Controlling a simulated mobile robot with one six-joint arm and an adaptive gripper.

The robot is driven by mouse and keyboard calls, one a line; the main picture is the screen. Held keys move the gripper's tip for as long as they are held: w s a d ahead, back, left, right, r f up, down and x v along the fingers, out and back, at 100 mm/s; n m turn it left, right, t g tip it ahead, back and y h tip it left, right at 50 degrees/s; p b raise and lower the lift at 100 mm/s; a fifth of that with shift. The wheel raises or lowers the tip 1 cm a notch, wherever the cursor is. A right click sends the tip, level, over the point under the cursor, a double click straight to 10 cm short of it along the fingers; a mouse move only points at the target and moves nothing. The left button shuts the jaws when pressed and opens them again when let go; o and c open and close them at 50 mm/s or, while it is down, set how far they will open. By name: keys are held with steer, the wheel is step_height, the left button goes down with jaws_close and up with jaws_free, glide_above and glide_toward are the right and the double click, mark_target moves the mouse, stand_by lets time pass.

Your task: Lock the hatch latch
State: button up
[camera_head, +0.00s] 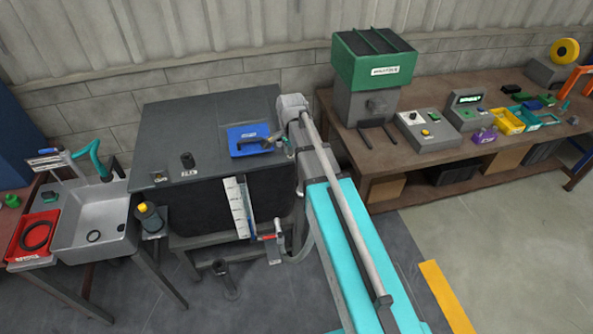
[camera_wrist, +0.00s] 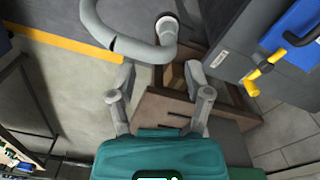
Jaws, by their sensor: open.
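A blue hatch lid (camera_head: 244,133) with a dark handle lies on the dark grey tank top, left of my arm's end. In the wrist view the blue lid (camera_wrist: 290,30) is at the upper right, cut by the frame edge. A yellow lever (camera_wrist: 262,72), apparently the latch, sits on the grey tank top beside the lid. It cannot be made out in the head view. My gripper (camera_wrist: 158,80) is open and empty, apart from the lever and left of it in the wrist view. In the head view my arm hides most of the gripper.
The tank top (camera_head: 215,112) carries a black knob (camera_head: 188,160) at its left. A sink (camera_head: 95,220) stands further left. The workbench (camera_head: 400,165) on the right holds a green-topped machine (camera_head: 375,62) and control boxes. A grey curved pipe (camera_wrist: 125,42) crosses the wrist view's top.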

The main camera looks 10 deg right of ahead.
steer(key=shift+s+f+n+b, duration=0.35)
steer(key=shift+s+n, duration=0.15)
steer(key=shift+s, duration=0.4)
steer(key=shift+s+f+n+b, duration=0.2)
steer(key=shift+s+f+n, duration=0.25)
steer(key=shift+s, duration=0.4)
steer(key=s+f+n+b, duration=0.7)
steer(key=s+n, duration=0.4)
steer(key=s, duration=0.2)
steer(key=shift+s+a, duration=0.2)
steer(key=shift+s, duration=0.05)
steer(key=shift+f, duration=0.1)
